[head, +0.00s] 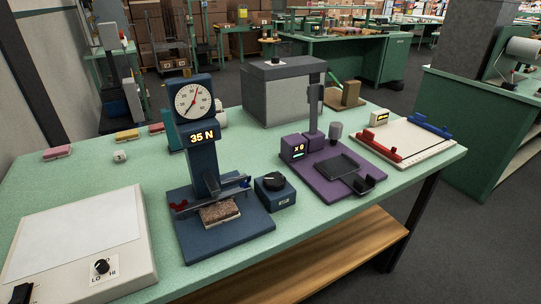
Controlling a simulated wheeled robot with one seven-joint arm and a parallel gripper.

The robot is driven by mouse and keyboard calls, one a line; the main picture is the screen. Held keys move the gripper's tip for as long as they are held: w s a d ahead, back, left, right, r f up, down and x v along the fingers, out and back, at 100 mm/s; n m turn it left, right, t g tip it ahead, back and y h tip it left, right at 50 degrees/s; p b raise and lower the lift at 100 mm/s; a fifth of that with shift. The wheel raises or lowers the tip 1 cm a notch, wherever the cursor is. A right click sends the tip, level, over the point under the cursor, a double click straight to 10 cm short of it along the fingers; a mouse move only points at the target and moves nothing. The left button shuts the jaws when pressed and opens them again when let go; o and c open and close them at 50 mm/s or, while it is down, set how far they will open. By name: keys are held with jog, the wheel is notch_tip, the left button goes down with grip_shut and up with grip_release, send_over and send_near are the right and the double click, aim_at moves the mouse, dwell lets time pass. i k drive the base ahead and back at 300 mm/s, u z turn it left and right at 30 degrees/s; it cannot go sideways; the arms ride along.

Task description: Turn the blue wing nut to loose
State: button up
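A dark blue test stand (207,148) stands on the green table, with a round dial on top and a display reading "35 N". A bar crosses low on its front, above a brown tufted sample (219,211). At the bar's right end is a small blue part (244,183), which looks like the blue wing nut; its turn position is too small to tell. A red wing-like part (180,206) is at the bar's left end. My gripper is not in view.
Further right are a purple device (322,176) and a cream board (407,142) with red and blue bars. A white panel (82,243) lies at left. Bare green tabletop (75,180) shows behind it.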

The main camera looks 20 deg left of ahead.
aim_at(245, 185)
jog(key=u, duration=0.35)
jog(key=i, duration=0.85)
jog(key=u, duration=0.55)
